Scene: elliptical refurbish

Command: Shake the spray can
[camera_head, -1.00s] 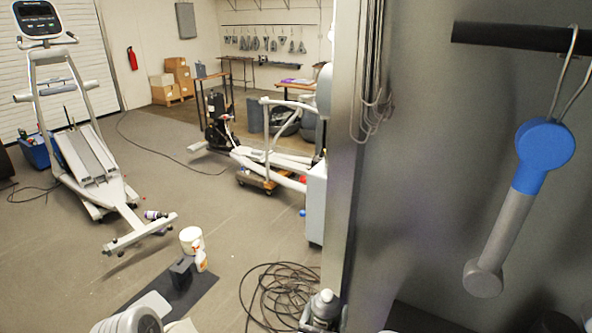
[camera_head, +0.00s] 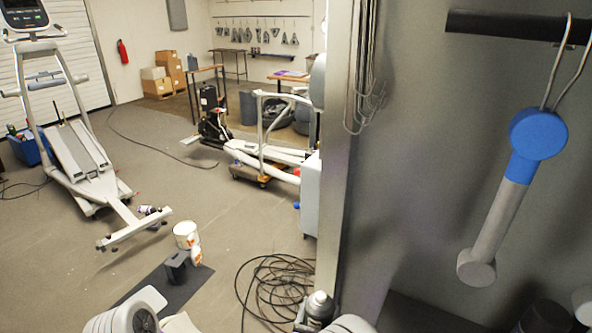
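A grey spray can (camera_head: 319,306) with a lighter rounded top shows at the bottom edge of the head view, right of centre. Its lower part is cut off by the frame. Dark fingers of my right gripper (camera_head: 316,325) appear closed around its sides, and a white link of my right arm shows just right of it. The can looks roughly upright and is near the camera. My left arm shows at the bottom left, but its gripper is out of view.
A metal post (camera_head: 340,150) stands close behind the can. A blue and grey part (camera_head: 508,195) hangs from a dark bar at right. Exercise machines stand farther back.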

